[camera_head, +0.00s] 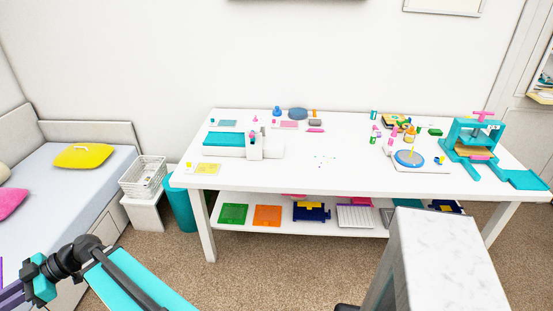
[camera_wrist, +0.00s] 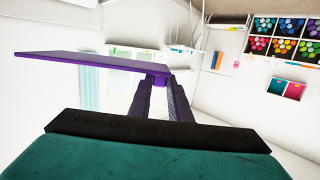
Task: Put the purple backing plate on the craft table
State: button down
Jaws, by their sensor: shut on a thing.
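The purple backing plate (camera_wrist: 90,65) shows in the wrist view as a thin flat panel reaching to the left. My gripper (camera_wrist: 160,84) is shut on a small purple part at the plate's right end and holds it off any surface. In the head view my gripper (camera_head: 10,293) is at the lower left edge, partly cut off; the plate cannot be clearly made out there. The white craft table (camera_head: 330,172) stands across the room, well to the right of my gripper.
The table holds a teal press (camera_head: 472,138), a white machine (camera_head: 262,146) and small craft pieces; its front middle is mostly clear. A bed (camera_head: 50,165), a white basket (camera_head: 143,175) and a teal bin (camera_head: 181,206) stand left. A pale block (camera_head: 445,260) is in front.

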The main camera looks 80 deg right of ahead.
aim_at(341, 167)
jog(key=z, duration=1.65)
jog(key=i, duration=0.55)
jog(key=u, duration=0.1)
jog(key=k, duration=0.55)
jog(key=u, duration=0.05)
